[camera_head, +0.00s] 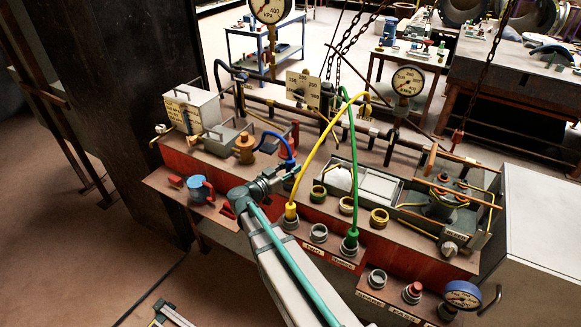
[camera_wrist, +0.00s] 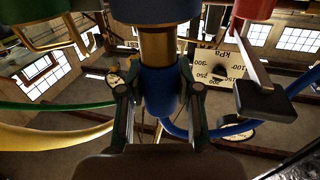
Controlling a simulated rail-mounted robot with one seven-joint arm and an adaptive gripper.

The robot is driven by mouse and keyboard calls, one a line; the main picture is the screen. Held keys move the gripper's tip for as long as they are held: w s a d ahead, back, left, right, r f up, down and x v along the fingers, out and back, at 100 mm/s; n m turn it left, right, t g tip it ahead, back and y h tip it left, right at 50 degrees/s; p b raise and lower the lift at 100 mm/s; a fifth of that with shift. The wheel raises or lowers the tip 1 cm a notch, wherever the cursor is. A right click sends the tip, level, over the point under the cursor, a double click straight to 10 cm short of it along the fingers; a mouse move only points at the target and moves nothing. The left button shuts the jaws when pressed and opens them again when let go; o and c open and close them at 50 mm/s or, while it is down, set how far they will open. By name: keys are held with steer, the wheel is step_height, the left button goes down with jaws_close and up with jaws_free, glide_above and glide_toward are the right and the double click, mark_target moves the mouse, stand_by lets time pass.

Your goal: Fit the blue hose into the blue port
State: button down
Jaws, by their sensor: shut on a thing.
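My gripper (camera_head: 277,180) is shut on the blue hose's end, a blue sleeve (camera_wrist: 160,90) that sits between both fingers in the wrist view. The blue hose (camera_head: 274,137) arches up and left from the gripper in the head view; in the wrist view it curves away to the right. A brass tube (camera_wrist: 158,46) extends above the sleeve and meets a dark blue part (camera_wrist: 155,10) at the top edge. I cannot tell whether that part is the blue port or whether the tube is inside it. The gripper and arm hide part of the panel below.
A yellow hose (camera_head: 326,125) and a green hose (camera_head: 350,130) rise close right of my gripper. A blue valve (camera_head: 200,189) is to its left. Red (camera_wrist: 252,8) and green (camera_wrist: 35,10) parts flank the dark blue part. An open grey port (camera_head: 318,233) is to the right.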

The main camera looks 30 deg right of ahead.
steer(key=shift+f+b, duration=0.4)
steer(key=shift+f, duration=0.95)
steer(key=c, duration=0.7)
jaws_free()
steer(key=shift+a, duration=0.1)
steer(key=v, duration=1.2)
